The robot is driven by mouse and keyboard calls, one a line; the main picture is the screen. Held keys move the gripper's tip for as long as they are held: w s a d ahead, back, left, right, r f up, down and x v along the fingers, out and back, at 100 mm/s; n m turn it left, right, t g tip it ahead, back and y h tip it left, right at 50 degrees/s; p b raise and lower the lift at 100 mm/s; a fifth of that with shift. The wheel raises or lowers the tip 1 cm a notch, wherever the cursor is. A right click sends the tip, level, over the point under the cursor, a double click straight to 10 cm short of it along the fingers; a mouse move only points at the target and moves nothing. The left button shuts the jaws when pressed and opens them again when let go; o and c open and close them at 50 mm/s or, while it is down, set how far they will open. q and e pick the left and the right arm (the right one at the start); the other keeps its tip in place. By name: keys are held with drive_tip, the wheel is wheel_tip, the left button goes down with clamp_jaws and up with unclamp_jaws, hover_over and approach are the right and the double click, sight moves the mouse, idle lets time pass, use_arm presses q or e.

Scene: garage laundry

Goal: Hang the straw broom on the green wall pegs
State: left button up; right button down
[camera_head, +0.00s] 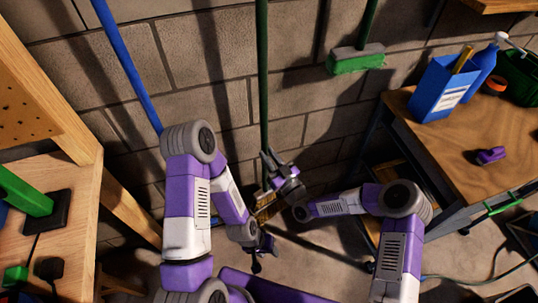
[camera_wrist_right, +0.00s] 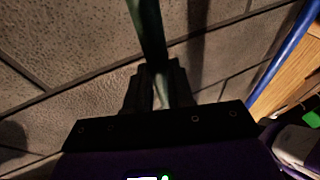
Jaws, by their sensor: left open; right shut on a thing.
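The straw broom has a long dark green handle (camera_head: 263,75) that runs upright past the top edge of the head view. Its straw head (camera_head: 265,205) shows low down, partly hidden by my grippers. My right gripper (camera_head: 270,168) is shut on the handle above the straw head. In the right wrist view the handle (camera_wrist_right: 149,35) runs down between the fingers of my right gripper (camera_wrist_right: 158,88). My left gripper (camera_head: 260,250) is open and empty below the straw head, apart from the handle. I cannot make out the green wall pegs in either view.
A blue pole (camera_head: 130,65) leans at the left, and a green-bristled brush (camera_head: 355,62) is against the block wall. A wooden workbench (camera_head: 420,118) at right bears a blue box (camera_head: 443,88) and bottle. A wooden table (camera_head: 70,235) stands at left.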

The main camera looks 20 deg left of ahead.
drive_tip(key=c, duration=0.9)
unclamp_jaws()
drive_tip(key=shift+f, duration=0.15)
drive_tip(key=s+d+f+m+g+h+p, duration=0.25)
drive_tip(key=s+d+f+h, duration=0.2)
drive_tip(key=d, duration=0.25)
drive_tip(key=s+d+f+m+g+h+p, duration=0.25)
drive_tip(key=s+d+f+p, duration=0.2)
drive_tip(key=d, duration=0.35)
drive_tip(key=s+d+f+m+g+h+p, duration=0.2)
drive_tip(key=s+d+m+g+h, duration=0.3)
drive_tip(key=s+d, duration=0.6)
drive_tip(key=s+m+g, duration=0.2)
drive_tip(key=s+m, duration=0.1)
drive_tip(key=s, duration=0.1)
drive_tip(key=shift+d, duration=0.2)
